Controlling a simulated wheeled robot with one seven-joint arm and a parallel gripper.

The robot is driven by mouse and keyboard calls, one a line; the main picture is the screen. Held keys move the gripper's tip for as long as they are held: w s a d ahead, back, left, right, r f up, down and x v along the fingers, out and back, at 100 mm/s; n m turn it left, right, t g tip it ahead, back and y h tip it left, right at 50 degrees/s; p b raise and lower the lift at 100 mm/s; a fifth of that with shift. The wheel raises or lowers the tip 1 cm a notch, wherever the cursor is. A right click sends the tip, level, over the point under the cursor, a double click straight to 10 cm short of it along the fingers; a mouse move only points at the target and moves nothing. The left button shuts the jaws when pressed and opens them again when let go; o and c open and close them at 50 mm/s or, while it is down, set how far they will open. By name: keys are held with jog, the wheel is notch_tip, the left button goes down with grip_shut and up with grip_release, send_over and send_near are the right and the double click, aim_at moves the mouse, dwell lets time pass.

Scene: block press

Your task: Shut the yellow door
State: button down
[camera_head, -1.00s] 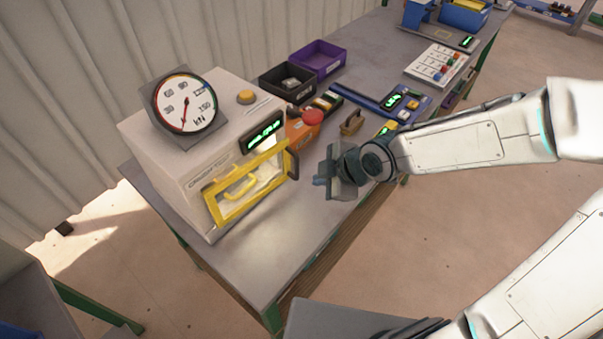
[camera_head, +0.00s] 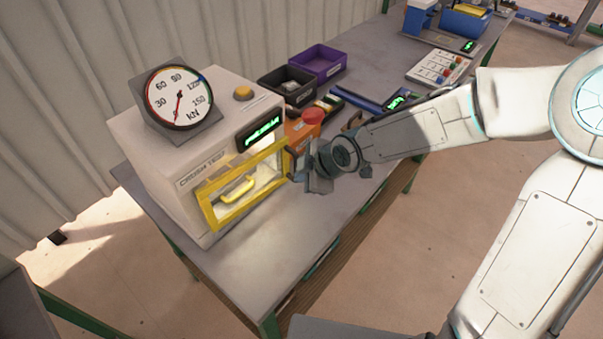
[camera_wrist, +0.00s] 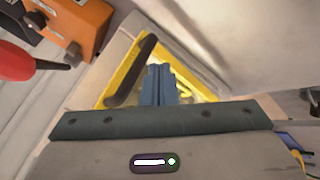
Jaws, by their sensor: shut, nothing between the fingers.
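The yellow door (camera_head: 208,213) is a framed window on the front of the pale press (camera_head: 185,135). A dark handle (camera_wrist: 131,70) runs along one side of its frame. I cannot tell exactly how far the door stands from the press. A yellow inner handle (camera_head: 238,188) shows within the frame. My gripper (camera_head: 297,166) is at the door's right edge, by the dark handle, which it partly hides in the head view. In the wrist view my closed fingers (camera_wrist: 158,70) point at the door (camera_wrist: 118,78), just right of the dark handle. Contact cannot be told.
Black (camera_head: 287,88) and purple (camera_head: 318,66) bins sit farther back. The grey bench top (camera_head: 250,270) is clear in front of the press.

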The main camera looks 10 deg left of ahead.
aim_at(295, 163)
jog(key=shift+w+a, duration=0.2)
jog(key=shift+w, duration=0.25)
jog(key=shift+w+a+n+g+p, duration=0.3)
jog(key=shift+w+a+n+p, duration=0.2)
jog(key=shift+w+a, duration=0.55)
jog(key=shift+w+r, duration=0.1)
jog(key=shift+w, duration=0.05)
jog(key=shift+a, duration=0.1)
jog(key=shift+r, duration=0.1)
